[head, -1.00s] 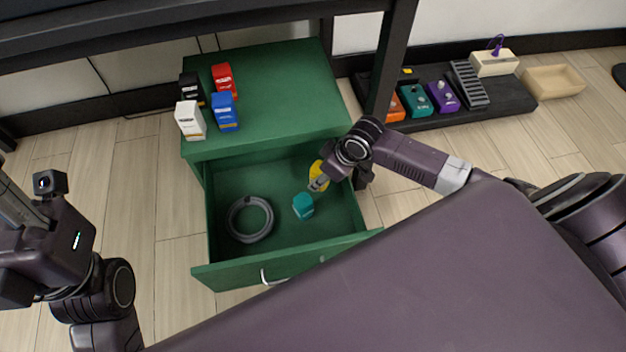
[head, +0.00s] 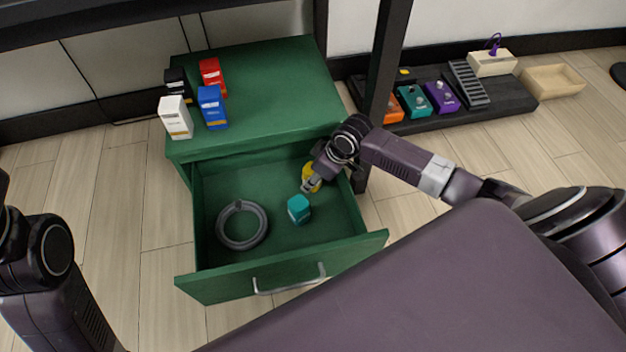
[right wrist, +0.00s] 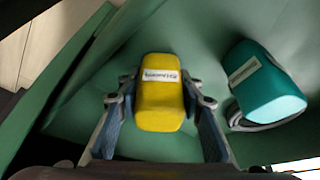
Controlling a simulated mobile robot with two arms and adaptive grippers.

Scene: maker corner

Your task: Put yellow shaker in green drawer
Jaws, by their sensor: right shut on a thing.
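The yellow shaker (head: 311,178) is in my right gripper (head: 314,182), inside the open green drawer (head: 270,189). In the right wrist view the yellow shaker (right wrist: 160,92) sits between the two fingers of my right gripper (right wrist: 163,100), with its label facing the camera. Whether it touches the drawer floor is hard to tell. My left arm shows at the lower left of the head view, but its gripper is out of the picture.
A teal shaker (head: 299,208) and a grey cable coil (head: 242,226) lie in the drawer. The cabinet top (head: 275,85) holds white, black, red and blue boxes at its left. A black shelf post (head: 381,80) stands close to my right wrist. Pedals and a beige tray (head: 553,82) are at right.

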